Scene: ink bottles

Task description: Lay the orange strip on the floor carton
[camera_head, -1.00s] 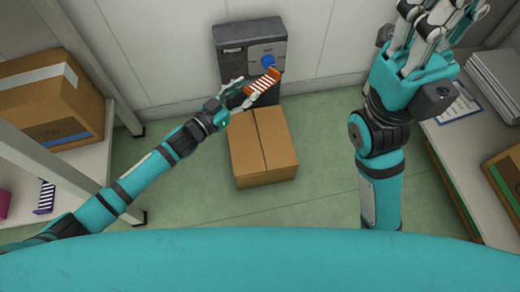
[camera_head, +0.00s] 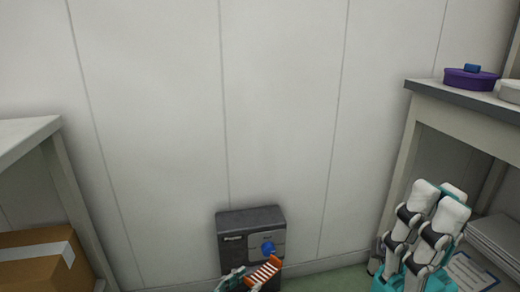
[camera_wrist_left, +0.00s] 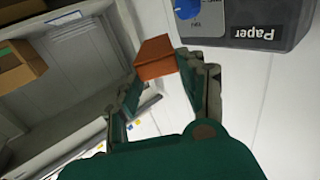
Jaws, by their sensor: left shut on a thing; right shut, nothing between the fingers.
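The orange strip (camera_head: 264,272), with white stripes, shows at the bottom of the head view, in front of the dark box with the blue knob. My left gripper (camera_head: 248,281) is shut on one end of it, partly cut off by the frame edge. In the left wrist view the strip (camera_wrist_left: 155,57) stands out between the fingertips of my left gripper (camera_wrist_left: 154,76). My right gripper (camera_head: 432,205) is raised at the lower right, shut and empty, fingers pointing up.
The dark box (camera_head: 250,222) with its blue knob (camera_head: 267,248) stands against the wall; the wrist view shows it labelled "Paper" (camera_wrist_left: 262,35). A taped carton (camera_head: 38,262) is at the lower left. A shelf at right carries a purple round container (camera_head: 470,80).

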